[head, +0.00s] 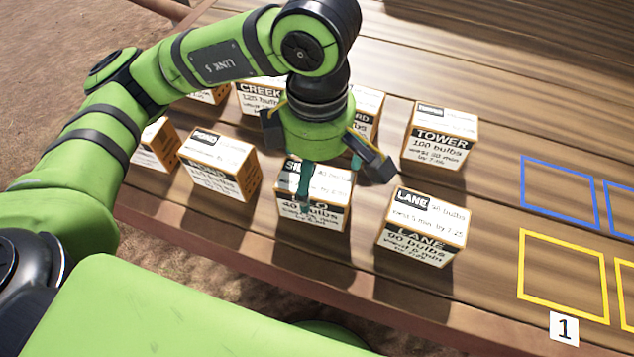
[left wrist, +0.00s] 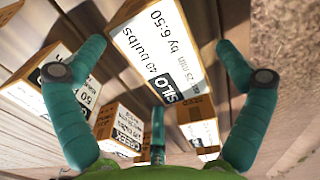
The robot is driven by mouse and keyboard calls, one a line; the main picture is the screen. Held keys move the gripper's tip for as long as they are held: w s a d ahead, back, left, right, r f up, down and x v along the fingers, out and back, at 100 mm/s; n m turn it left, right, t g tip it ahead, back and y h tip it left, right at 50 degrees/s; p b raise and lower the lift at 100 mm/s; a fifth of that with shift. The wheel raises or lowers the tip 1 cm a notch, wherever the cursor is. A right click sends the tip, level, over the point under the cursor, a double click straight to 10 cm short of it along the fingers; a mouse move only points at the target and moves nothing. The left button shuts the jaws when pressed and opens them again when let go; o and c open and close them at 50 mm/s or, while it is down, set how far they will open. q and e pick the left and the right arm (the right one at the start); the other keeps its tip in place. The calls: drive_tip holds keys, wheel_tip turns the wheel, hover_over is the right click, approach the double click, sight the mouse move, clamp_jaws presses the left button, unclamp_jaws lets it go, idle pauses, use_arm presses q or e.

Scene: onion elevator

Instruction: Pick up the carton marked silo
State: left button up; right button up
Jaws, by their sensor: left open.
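My left gripper (head: 325,165) is open and empty, just above and behind this carton. Whether any finger touches it I cannot tell. My right gripper is not in view.
The lane carton (head: 420,228) stands right of silo, the tower carton (head: 440,135) behind lane. Another carton (head: 225,167) stands left of silo, with several more behind. Blue (head: 560,194) and yellow (head: 563,276) outlined squares lie at the right, empty.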

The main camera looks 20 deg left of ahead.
use_arm(q)
drive_tip(key=shift+s+f, duration=0.1)
drive_tip(key=shift+f, duration=0.2)
drive_tip(key=f, duration=0.1)
drive_tip(key=f+p, duration=0.2)
drive_tip(key=f, duration=0.1)
drive_tip(key=shift+w+f, duration=0.1)
drive_tip(key=shift+w, duration=0.2)
drive_tip(key=shift+f, duration=0.2)
drive_tip(key=c, duration=1.5)
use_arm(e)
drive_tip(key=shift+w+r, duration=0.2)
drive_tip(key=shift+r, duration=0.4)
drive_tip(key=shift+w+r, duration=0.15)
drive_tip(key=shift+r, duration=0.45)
